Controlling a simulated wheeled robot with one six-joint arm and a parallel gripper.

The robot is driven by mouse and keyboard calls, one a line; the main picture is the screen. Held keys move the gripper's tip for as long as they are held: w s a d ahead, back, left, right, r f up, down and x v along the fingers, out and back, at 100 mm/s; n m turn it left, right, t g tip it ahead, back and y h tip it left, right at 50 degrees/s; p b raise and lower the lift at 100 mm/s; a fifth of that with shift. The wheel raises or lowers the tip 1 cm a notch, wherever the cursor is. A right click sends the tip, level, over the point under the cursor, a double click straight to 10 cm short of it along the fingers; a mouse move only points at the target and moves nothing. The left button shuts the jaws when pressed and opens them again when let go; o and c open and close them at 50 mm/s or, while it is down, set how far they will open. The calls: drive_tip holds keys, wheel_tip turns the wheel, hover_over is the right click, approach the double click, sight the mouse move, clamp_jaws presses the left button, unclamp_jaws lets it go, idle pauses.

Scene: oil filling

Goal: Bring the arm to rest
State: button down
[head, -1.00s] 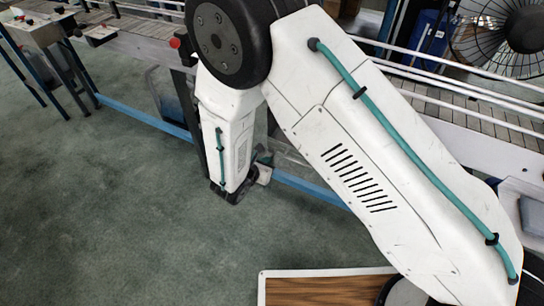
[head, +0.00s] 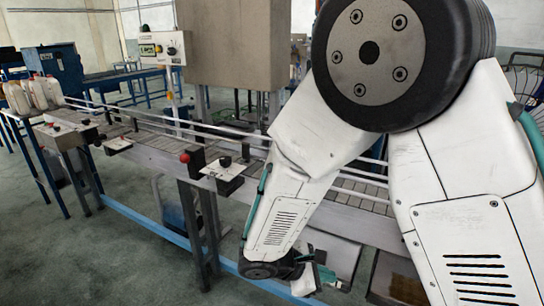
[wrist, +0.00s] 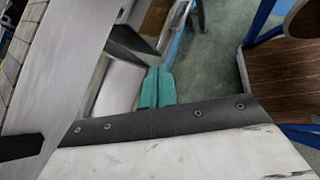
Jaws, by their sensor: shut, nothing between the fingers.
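My arm stands folded in front of the conveyor, with its big black elbow joint at the upper right of the head view and its forearm slanting down to the left. My gripper (wrist: 158,88) shows in the wrist view as two teal fingers pressed together with nothing between them. In the head view the gripper (head: 326,276) is small and partly hidden at the lower end of the forearm. It hangs low beside the conveyor frame, apart from any object that I can see.
The conveyor (head: 150,148) with its rails runs along behind my arm. Several white jugs (head: 32,93) stand at its far left end. A grey machine cabinet (head: 228,45) and a control box (head: 163,48) stand behind it. Green floor (head: 90,260) at the lower left is clear.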

drive_tip(key=s+d+r+m+y, duration=0.5)
drive_tip(key=s+r+m, duration=0.3)
drive_tip(key=r, duration=0.3)
drive_tip(key=s+d+r+m+g+y, duration=0.1)
drive_tip(key=s+d+r+m+y, duration=0.4)
drive_tip(key=s+d+r+m, duration=0.3)
drive_tip(key=shift+s+d+r+m, duration=0.3)
drive_tip(key=shift+s+r+m, duration=0.5)
drive_tip(key=shift+s+r, duration=1.2)
drive_tip(key=shift+w+r, duration=0.2)
drive_tip(key=shift+w, duration=0.05)
